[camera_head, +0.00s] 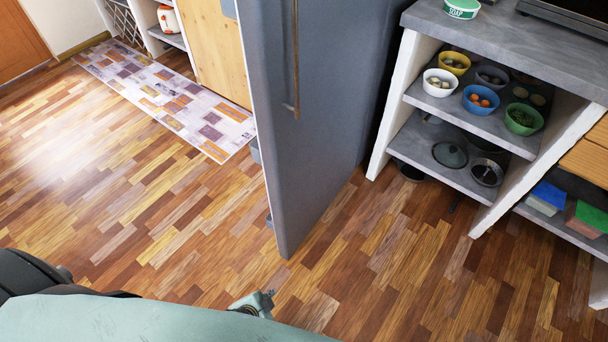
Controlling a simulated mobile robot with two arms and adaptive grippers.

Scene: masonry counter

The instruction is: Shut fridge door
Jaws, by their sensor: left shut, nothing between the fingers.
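The grey fridge door (312,130) stands open in the middle of the view, jutting out toward me over the floor. Its outer face, with a long thin brownish handle (296,60), is turned to the right. Small parts of grey bins (255,151) show past its left edge, on the inner side. The fridge's interior is hidden. My left gripper (266,298) shows at the bottom, partly hidden behind my pale green arm. It is shut and empty, near the door's lower corner in the picture and apart from it. My right gripper is not in view.
A grey-topped masonry counter (540,50) with shelves of colourful bowls (481,99) and pots stands right of the door. A patterned rug (165,95) lies at the upper left, by a wooden cabinet front (215,50). Wooden floor (130,200) is clear on the door's left.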

